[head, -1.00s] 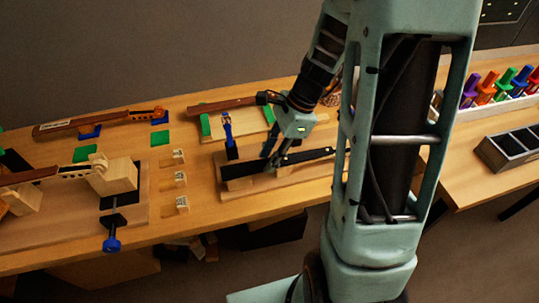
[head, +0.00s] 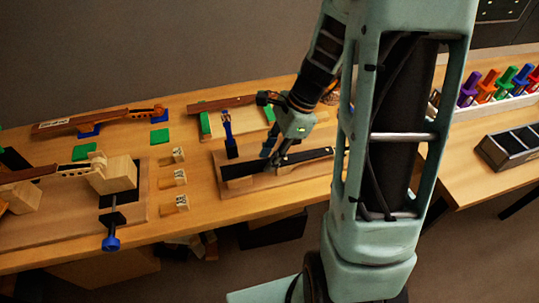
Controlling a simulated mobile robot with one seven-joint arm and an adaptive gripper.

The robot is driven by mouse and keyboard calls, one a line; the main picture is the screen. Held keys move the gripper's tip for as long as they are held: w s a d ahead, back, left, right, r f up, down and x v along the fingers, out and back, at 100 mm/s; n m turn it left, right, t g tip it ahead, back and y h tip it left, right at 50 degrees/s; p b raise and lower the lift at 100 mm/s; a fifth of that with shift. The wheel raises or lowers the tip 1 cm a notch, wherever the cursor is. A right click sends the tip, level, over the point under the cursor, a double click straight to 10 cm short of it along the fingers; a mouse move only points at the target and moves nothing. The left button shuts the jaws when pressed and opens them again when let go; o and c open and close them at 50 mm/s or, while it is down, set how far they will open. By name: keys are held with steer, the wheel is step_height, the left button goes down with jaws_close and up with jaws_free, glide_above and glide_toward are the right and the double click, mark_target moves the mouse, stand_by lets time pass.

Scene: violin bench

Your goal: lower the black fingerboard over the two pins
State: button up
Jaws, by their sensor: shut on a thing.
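The long black fingerboard (head: 308,156) lies lengthwise at a wooden board (head: 240,190) in the middle of the bench. My gripper (head: 273,154) is above its middle, shut on it with fingers pointing down. My gripper hides part of the fingerboard, and I cannot tell whether it rests on the wood or hangs just above it. The two pins cannot be made out.
At left, a violin neck (head: 72,172) and a pale wooden block (head: 112,176) sit on a larger board with a blue-knobbed clamp (head: 112,240). Several small wooden blocks (head: 180,178) stand between the boards. A dark compartment tray (head: 510,146) is at right.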

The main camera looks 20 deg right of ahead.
steer(key=o, duration=1.2)
steer(key=shift+o, duration=0.2)
steer(key=shift+r, duration=0.1)
steer(key=v, duration=1.2)
